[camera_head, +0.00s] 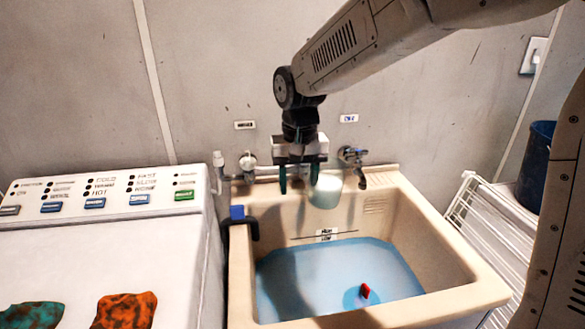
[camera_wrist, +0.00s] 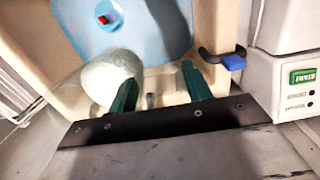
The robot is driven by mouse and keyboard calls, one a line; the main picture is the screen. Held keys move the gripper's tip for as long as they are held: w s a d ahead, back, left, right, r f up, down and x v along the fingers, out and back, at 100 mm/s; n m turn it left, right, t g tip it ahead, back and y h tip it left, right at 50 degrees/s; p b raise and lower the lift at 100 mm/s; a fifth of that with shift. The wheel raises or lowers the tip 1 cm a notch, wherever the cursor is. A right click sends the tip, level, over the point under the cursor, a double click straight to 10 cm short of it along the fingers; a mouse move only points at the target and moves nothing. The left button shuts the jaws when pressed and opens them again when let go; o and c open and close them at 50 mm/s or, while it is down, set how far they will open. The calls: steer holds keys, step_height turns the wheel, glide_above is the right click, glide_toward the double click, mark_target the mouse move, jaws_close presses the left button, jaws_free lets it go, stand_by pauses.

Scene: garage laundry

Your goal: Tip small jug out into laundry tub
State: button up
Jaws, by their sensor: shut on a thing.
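The small jug (camera_head: 326,192) is a pale, translucent vessel. It hangs over the back part of the beige laundry tub (camera_head: 466,250), above the blue water (camera_head: 320,270). My gripper (camera_head: 298,178) is shut on it, with the jug's body to the right of the green fingers in the head view. In the wrist view the jug (camera_wrist: 108,78) is beside the left finger of my gripper (camera_wrist: 160,92). The held part between the fingers is hard to make out. The jug looks near upright; its contents are unclear.
A small red object (camera_head: 365,290) lies in the tub's water. Taps (camera_head: 352,157) stand behind the jug. A blue-and-black clip (camera_head: 238,222) sits on the tub's left rim. A washing machine (camera_head: 110,240) with cloths stands left; a white rack (camera_head: 495,225) and blue bin (camera_head: 537,165) stand right.

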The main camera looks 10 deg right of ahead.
mark_target(309, 175)
steer(key=shift+a+r+y, duration=0.15)
steer(key=shift+a+y, duration=0.15)
steer(key=shift+d+y, duration=0.1)
steer(key=shift+y, duration=0.8)
steer(key=y, duration=0.5)
steer(key=d+r+y, duration=0.1)
steer(key=y, duration=0.1)
steer(key=shift+d+y, duration=0.15)
steer(key=shift+y, duration=0.25)
steer(key=shift+d+y, duration=0.25)
steer(key=shift+y, duration=0.15)
steer(key=d+y, duration=0.1)
steer(key=y, duration=0.2)
steer(key=shift+d+r, duration=0.15)
steer(key=shift+d, duration=0.25)
steer(key=shift+d+r+y, duration=0.55)
steer(key=shift+d+y, duration=0.25)
steer(key=shift+y, duration=0.05)
steer(key=shift+d+r+y, duration=0.5)
steer(key=shift+d+y, duration=0.25)
steer(key=shift+y, duration=0.15)
steer(key=shift+d+r+y, duration=0.55)
steer(key=shift+d+y, duration=0.25)
steer(key=shift+y, duration=0.05)
steer(key=shift+d+r+y, duration=0.15)
steer(key=shift+d+y, duration=0.75)
steer(key=shift+y, duration=0.1)
